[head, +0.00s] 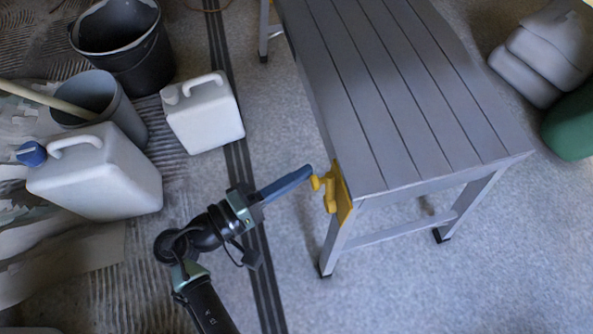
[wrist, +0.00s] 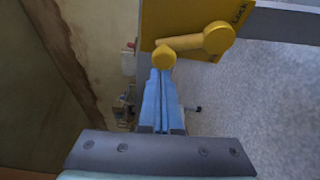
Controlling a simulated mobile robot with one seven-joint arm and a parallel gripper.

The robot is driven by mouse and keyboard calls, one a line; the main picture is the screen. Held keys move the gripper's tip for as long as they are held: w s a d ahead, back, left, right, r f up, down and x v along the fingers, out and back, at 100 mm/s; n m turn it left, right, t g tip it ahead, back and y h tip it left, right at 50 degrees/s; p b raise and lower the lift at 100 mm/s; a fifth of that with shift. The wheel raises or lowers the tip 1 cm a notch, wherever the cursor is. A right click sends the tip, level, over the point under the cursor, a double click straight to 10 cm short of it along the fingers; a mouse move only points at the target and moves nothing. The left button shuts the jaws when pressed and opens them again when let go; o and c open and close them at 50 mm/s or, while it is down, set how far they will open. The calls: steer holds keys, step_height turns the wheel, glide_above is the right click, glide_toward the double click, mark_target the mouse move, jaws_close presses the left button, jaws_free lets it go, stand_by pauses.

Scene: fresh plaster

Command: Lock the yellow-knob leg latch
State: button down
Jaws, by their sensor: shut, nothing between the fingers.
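The leg latch is a yellow plate (head: 344,194) on the near left corner of a grey slatted bench (head: 400,100), at the top of a leg. Its yellow knob and lever (head: 328,185) stick out to the left. In the wrist view, the lever runs from a round pivot (wrist: 218,38) left and slightly down to the knob (wrist: 164,57), and the plate bears the word "Lock" at upper right. My gripper (head: 307,171) has blue fingers, shut and empty, with the tips right at the knob. In the wrist view the fingertips (wrist: 160,72) lie just below the knob; whether they touch it I cannot tell.
White jerrycans (head: 205,115) and dark buckets (head: 125,55) stand at the left. Grey bags (head: 545,55) and a green object (head: 572,125) lie at the far right. The speckled floor around the bench's near end is clear.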

steer(key=shift+s, duration=0.1)
steer(key=s+m, duration=0.1)
steer(key=m, duration=0.1)
steer(key=s+d+m+h+b, duration=0.1)
steer(key=s+m, duration=0.1)
steer(key=s+r+m+h, duration=0.1)
steer(key=m, duration=0.1)
steer(key=shift+s+d+m+t+b, duration=0.25)
steer(key=shift+d+m+t+b, duration=0.05)
steer(key=shift+m+t+b, duration=0.1)
steer(key=shift+s, duration=0.1)
steer(key=shift+a, duration=0.1)
stand_by(0.8)
steer(key=b+v, duration=0.4)
steer(key=v, duration=0.8)
steer(key=shift+s+a+f, duration=0.2)
steer(key=shift+a+f, duration=0.05)
